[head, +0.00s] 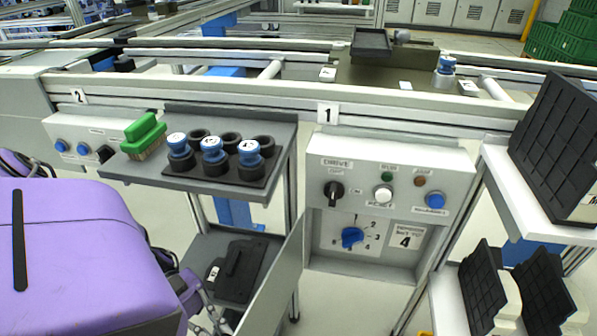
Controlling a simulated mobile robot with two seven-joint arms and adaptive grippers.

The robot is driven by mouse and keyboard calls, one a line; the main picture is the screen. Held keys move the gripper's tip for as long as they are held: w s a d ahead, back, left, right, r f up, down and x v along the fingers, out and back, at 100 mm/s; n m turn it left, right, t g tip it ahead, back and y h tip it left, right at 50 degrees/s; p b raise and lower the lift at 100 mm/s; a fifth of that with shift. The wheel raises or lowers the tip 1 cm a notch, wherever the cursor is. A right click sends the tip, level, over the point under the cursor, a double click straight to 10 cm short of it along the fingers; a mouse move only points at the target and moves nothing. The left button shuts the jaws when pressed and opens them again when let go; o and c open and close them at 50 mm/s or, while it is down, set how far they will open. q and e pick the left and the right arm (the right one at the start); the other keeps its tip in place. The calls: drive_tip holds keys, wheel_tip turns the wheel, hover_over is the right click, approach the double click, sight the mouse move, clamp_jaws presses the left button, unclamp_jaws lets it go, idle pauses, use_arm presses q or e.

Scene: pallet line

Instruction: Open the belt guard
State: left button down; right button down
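A grey hinged panel (277,283) stands swung out at the lower left of the control box (390,170), seen nearly edge-on. I cannot tell for sure whether it is the belt guard. The recess beside it is uncovered and shows a blue rotary dial (352,237) and a label with a 4. My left gripper (208,318) is at the bottom, left of the panel, under my purple arm. It is partly cut off and hidden, so its opening and any contact with the panel are unclear. My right gripper is out of view.
A grey shelf (120,168) holds a green brush (143,137) and blue-topped parts (212,150) in a black holder. A black device (236,271) lies on the lower shelf. Black bins (563,140) stand at right. Conveyor rails (250,90) run across behind.

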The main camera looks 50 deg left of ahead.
use_arm(q)
drive_tip(key=shift+s+a+f+g, duration=0.25)
drive_tip(key=shift+s+a+g, duration=0.1)
drive_tip(key=shift+a, duration=0.35)
drive_tip(key=c, duration=2.5)
unclamp_jaws()
drive_tip(key=shift+s+a, duration=0.1)
drive_tip(key=shift+a, duration=0.05)
drive_tip(key=shift+c, duration=0.2)
drive_tip(key=o, duration=0.4)
drive_tip(key=shift+r, duration=0.1)
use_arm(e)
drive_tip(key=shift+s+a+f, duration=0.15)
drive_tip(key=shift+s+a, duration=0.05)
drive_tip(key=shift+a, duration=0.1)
use_arm(q)
drive_tip(key=a, duration=1.1)
drive_tip(key=shift+s+a, duration=0.4)
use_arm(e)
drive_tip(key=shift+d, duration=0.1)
